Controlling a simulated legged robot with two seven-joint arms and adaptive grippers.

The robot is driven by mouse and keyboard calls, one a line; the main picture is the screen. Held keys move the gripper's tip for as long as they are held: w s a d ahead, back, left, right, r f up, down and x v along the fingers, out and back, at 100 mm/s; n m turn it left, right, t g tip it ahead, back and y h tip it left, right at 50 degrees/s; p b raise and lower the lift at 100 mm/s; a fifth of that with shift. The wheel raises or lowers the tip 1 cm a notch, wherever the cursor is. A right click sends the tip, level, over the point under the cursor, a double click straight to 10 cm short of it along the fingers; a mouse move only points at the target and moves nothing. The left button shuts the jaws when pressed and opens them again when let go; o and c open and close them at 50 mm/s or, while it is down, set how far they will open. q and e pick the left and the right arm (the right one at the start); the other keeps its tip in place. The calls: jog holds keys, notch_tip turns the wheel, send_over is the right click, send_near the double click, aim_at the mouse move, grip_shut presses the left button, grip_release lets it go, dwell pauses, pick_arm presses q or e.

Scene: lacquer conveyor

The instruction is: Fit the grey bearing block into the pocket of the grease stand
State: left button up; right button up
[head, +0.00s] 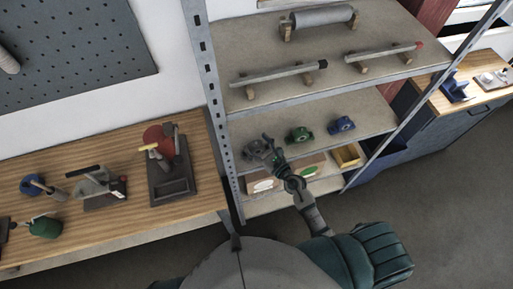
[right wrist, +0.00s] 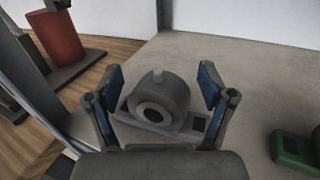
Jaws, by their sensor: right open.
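The grey bearing block (head: 255,149) sits on the middle shelf at its left end. In the right wrist view the block (right wrist: 163,100) shows a round housing with a bore, a small nub on top and a flat base. My right gripper (head: 271,146) is at the block, its fingers (right wrist: 160,86) open on either side of it with gaps showing. The grease stand (head: 171,186), dark with a red cylinder and a recessed pocket at its front, stands on the wooden bench. Part of it shows in the right wrist view (right wrist: 57,40). My left gripper is out of view.
A green bearing block (head: 299,135) and a blue one (head: 341,125) stand to the right on the same shelf. The shelf post (head: 213,100) rises between bench and shelf. A lower shelf holds boxes. Several tools stand left on the bench.

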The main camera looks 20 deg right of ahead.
jog(key=shift+w+a, duration=0.15)
jog(key=shift+w, duration=0.05)
jog(key=shift+s+a, duration=0.1)
jog(key=shift+a, duration=0.05)
jog(key=shift+c, duration=0.2)
